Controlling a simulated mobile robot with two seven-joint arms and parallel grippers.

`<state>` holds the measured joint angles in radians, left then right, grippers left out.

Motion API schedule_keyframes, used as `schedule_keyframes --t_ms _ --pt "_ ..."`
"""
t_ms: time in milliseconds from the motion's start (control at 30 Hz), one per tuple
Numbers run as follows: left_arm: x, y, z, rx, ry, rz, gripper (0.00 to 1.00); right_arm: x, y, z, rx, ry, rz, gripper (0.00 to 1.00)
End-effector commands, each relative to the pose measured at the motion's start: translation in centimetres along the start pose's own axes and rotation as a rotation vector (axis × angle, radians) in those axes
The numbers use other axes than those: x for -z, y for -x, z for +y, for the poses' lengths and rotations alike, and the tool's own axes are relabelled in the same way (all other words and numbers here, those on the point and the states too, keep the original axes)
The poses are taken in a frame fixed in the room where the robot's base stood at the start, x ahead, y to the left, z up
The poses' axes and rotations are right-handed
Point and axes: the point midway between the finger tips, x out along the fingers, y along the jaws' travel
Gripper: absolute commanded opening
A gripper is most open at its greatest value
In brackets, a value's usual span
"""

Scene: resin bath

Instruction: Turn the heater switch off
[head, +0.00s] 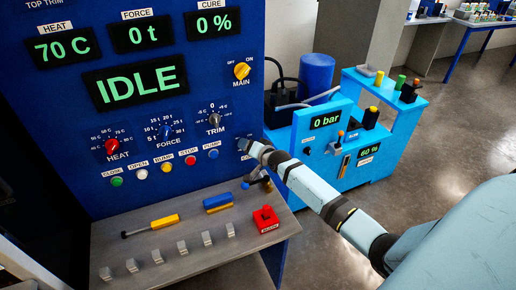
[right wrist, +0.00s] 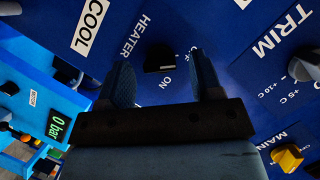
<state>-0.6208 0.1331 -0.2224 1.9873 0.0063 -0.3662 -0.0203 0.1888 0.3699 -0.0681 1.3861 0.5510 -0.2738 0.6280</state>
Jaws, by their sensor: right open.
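The heater switch (right wrist: 159,57) is a small black knob on the blue panel in the right wrist view. A "HEATER" label is beside it and an "ON" label is close by. I cannot tell which way the switch is set. My right gripper (right wrist: 160,75) is open, with one dark finger on each side of the switch and nothing held. Whether the fingers touch it is unclear. My left gripper is not in view.
The yellow MAIN knob (head: 242,71) and the TRIM knob (head: 214,120) are close by on the panel. Below, a grey shelf (head: 195,262) holds a yellow tool (head: 165,221), grey blocks and a red block (head: 265,218). A light-blue pump unit (head: 308,150) stands to the right.

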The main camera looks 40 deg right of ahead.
Motion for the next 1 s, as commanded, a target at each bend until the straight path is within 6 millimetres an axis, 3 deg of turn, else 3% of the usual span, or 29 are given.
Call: schedule_keyframes --t_ms 400,600,800,1000 --pt "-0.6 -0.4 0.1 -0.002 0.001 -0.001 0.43 -0.3 8.7 0.2 -0.001 0.001 -0.002 0.60" --pt "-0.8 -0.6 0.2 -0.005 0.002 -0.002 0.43 -0.2 12.0 0.1 -0.002 0.001 -0.001 0.60" --pt "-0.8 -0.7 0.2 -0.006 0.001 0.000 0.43 -0.1 13.2 0.1 -0.001 0.001 -0.002 0.60" --pt "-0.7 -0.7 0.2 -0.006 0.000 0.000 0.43 -0.1 13.3 0.0 -0.001 0.001 -0.002 0.60"
